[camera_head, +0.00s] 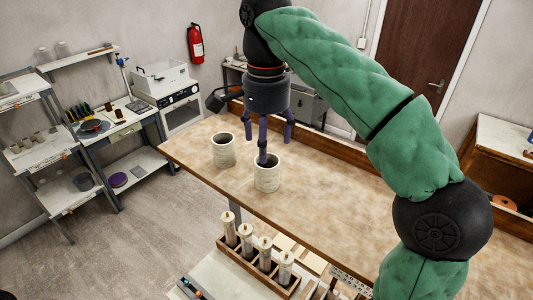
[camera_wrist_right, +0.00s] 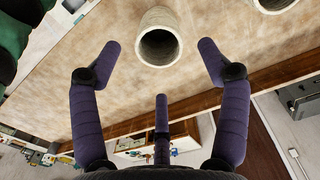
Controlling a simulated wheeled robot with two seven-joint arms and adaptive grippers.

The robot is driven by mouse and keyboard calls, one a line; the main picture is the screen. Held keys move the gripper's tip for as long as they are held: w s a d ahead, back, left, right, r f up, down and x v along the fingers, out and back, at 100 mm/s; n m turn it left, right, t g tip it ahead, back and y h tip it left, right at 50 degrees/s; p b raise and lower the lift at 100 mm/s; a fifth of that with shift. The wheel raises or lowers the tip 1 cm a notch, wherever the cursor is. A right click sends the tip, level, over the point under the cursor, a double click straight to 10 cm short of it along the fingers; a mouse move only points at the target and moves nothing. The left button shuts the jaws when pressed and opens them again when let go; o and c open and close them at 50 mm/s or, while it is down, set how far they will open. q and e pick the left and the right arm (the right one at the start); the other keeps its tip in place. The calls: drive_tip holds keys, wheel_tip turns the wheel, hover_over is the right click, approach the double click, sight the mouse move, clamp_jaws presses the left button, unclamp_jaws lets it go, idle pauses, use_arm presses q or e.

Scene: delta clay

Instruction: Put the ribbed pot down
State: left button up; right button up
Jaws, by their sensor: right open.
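Two pale, speckled pots stand upright on the wooden workbench (camera_head: 330,205) in the head view. One is the front right pot (camera_head: 267,177); the other is the rear left pot (camera_head: 223,152). Fine ribbing is hard to make out on either. My right gripper (camera_head: 267,143) points down with its three purple fingers spread and empty. One finger overlaps the front right pot's mouth in the head view. In the right wrist view a pot (camera_wrist_right: 160,38) stands beyond the open fingertips, apart from them, and another pot (camera_wrist_right: 272,4) is cut by the top edge. My left gripper is out of view.
A wooden rack (camera_head: 250,262) with several pale cylindrical tools stands at the bench's near side. A low wooden ledge (camera_head: 340,154) runs along the back. The bench to the right of the pots is clear.

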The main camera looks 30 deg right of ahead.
wheel_tip(320, 180, up, 6)
drive_tip(key=p, duration=0.3)
drive_tip(key=shift+r+p, duration=0.15)
drive_tip(key=shift+p, duration=0.25)
